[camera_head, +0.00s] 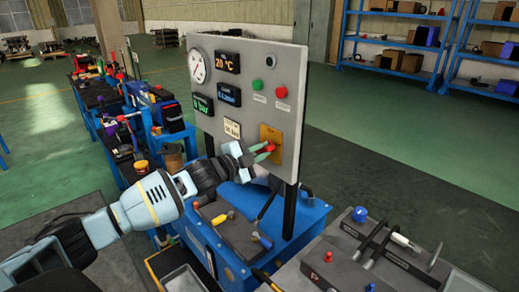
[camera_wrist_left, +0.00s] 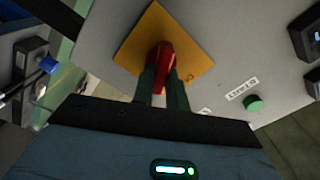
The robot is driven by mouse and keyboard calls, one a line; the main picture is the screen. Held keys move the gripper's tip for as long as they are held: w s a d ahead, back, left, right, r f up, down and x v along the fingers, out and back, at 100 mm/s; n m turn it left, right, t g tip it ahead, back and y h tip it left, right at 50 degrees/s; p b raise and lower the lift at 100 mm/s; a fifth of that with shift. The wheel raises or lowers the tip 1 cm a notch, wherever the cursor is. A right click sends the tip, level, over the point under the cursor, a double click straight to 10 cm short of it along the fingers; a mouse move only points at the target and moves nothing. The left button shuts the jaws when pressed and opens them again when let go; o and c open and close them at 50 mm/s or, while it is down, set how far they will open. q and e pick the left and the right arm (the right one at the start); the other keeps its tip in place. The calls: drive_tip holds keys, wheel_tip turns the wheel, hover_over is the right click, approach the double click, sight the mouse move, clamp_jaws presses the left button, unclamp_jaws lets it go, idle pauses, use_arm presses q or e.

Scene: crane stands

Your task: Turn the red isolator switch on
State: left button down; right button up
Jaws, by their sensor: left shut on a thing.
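The red isolator switch (camera_wrist_left: 161,56) sits on a yellow plate (camera_wrist_left: 190,40) low on the grey control panel. In the head view the red switch (camera_head: 270,147) shows at the tips of my left gripper (camera_head: 264,153), against the yellow plate (camera_head: 270,132). In the left wrist view my left gripper (camera_wrist_left: 162,84) has its two dark green fingers shut on the red handle, one on each side. The fingers hide part of the handle. My right gripper is not in view.
The grey panel (camera_head: 240,65) also carries a gauge (camera_head: 199,66), displays, a green button (camera_head: 257,86) and a red button (camera_head: 281,92). A blue bench (camera_head: 305,215) stands below it. At the lower right, a grey box (camera_head: 385,255) bears several levers.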

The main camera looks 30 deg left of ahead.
use_arm(q)
drive_tip(key=m, duration=0.2)
drive_tip(key=shift+m+p, duration=0.3)
drive_tip(key=shift+f+m+p, duration=0.2)
drive_tip(key=shift+m+p, duration=0.1)
drive_tip(key=shift+m, duration=1.2)
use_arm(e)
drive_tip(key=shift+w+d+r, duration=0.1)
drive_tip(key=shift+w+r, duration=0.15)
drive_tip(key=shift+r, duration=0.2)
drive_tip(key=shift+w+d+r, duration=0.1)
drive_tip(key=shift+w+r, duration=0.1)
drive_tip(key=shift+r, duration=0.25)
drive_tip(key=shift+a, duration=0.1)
use_arm(q)
drive_tip(key=c, duration=1.4)
unclamp_jaws()
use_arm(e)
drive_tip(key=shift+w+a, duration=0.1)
use_arm(q)
drive_tip(key=shift+s, duration=0.1)
drive_tip(key=v, duration=0.7)
drive_tip(key=shift+s+a, duration=0.15)
drive_tip(key=shift+s, duration=0.15)
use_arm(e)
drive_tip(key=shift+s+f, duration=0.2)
